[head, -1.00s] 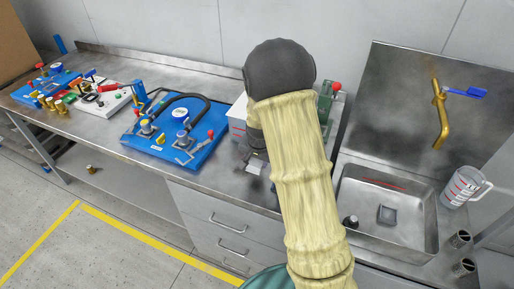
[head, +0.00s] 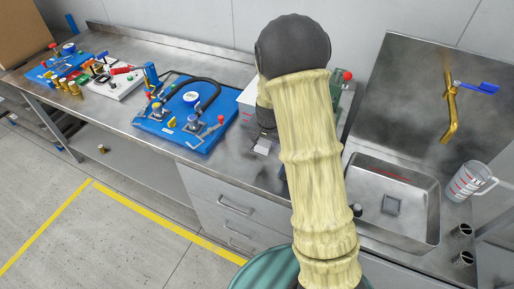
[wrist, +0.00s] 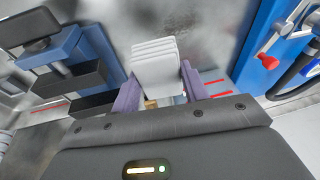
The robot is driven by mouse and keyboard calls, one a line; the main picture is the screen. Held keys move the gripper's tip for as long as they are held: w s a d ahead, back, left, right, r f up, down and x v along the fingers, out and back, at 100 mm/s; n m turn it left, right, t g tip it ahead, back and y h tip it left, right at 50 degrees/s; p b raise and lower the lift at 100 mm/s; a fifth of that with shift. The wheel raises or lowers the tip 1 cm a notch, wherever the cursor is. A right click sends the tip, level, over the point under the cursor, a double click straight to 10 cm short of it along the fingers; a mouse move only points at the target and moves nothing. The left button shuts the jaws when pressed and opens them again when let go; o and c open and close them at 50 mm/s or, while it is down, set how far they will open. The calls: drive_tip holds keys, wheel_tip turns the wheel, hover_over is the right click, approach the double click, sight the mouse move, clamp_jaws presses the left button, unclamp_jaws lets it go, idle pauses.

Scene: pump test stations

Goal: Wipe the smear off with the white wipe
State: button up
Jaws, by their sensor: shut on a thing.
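My gripper (wrist: 160,90) has purple fingers, shut on the white wipe (wrist: 157,62), a folded white pad that sticks out ahead of the fingertips. In the head view the wipe (head: 263,146) shows as a small pale patch below my wrist, over the steel counter (head: 232,160) between the blue pump board and the sink. I cannot tell whether it touches the counter. In the wrist view, the grey counter ahead of the wipe looks mottled. I cannot make out the smear for certain; my arm hides part of the counter.
The blue pump board (head: 172,122) with a black hose is left of my gripper. A green device (head: 337,88) with a red knob is partly behind my arm. The sink (head: 424,215), brass tap (head: 450,115) and measuring jug (head: 467,182) are at right.

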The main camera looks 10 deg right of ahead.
drive_tip(key=shift+r+p, duration=0.1)
drive_tip(key=shift+p, duration=0.4)
drive_tip(key=shift+w+h+p, duration=0.1)
drive_tip(key=shift+h+p, duration=0.3)
drive_tip(key=shift+p, duration=0.55)
drive_tip(key=shift+w+f+g+h+p, duration=0.15)
drive_tip(key=shift+f+g+h+p, duration=0.2)
drive_tip(key=shift+f+p, duration=0.35)
drive_tip(key=shift+r, duration=0.1)
